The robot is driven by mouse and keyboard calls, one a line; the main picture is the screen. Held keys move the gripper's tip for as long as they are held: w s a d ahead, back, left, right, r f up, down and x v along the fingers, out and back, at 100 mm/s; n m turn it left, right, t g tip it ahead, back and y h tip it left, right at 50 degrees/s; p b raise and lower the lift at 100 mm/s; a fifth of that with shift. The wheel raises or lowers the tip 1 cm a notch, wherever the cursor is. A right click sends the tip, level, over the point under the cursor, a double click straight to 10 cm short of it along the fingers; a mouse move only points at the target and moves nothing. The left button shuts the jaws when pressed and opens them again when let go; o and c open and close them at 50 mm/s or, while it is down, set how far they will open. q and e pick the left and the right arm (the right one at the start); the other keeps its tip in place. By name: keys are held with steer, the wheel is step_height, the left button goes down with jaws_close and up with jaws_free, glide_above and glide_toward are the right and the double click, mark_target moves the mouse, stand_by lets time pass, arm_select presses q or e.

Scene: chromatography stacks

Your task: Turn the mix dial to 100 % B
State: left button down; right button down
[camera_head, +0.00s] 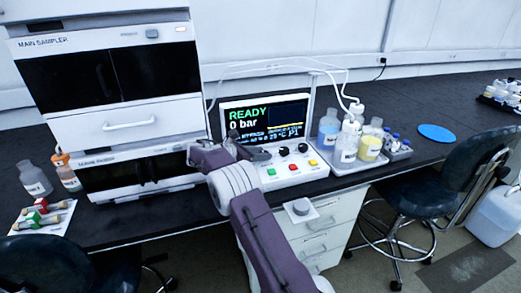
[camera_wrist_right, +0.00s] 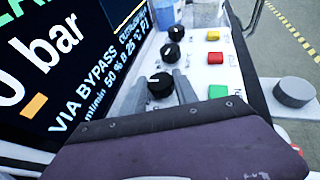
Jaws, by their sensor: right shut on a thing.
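The control box (camera_head: 300,168) has a row of black dials beneath its lit screen (camera_head: 265,118). In the wrist view the nearest dial (camera_wrist_right: 160,84), with a white pointer mark, sits between the two fingers of my right gripper (camera_wrist_right: 160,92), which is shut on it. In the head view my right gripper (camera_head: 256,152) is at the left end of the dial row and hides this dial. Two other dials (camera_wrist_right: 170,53) (camera_wrist_right: 177,32) stand free. The screen shows READY, 0 bar, VIA BYPASS and what looks like 50 % B. I cannot read any dial labels. My left gripper is out of view.
Red, yellow and green buttons (camera_wrist_right: 218,92) lie just beside the dials. A grey round knob on a bracket (camera_head: 301,207) sticks out at the bench front. The main sampler (camera_head: 105,60) stands at left; a tray of bottles (camera_head: 345,168) is at right.

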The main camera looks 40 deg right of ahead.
steer(key=shift+f, duration=0.1)
steer(key=c, duration=0.9)
jaws_free()
steer(key=shift+c, duration=0.2)
steer(key=shift+r, duration=0.45)
step_height(320, 180, up, 3)
steer(key=shift+r+p, duration=0.1)
steer(key=shift+p, duration=0.9)
steer(key=s+d+r+p, duration=0.1)
steer(key=s+d+r, duration=0.3)
steer(key=s+r, duration=0.3)
steer(key=s, duration=0.4)
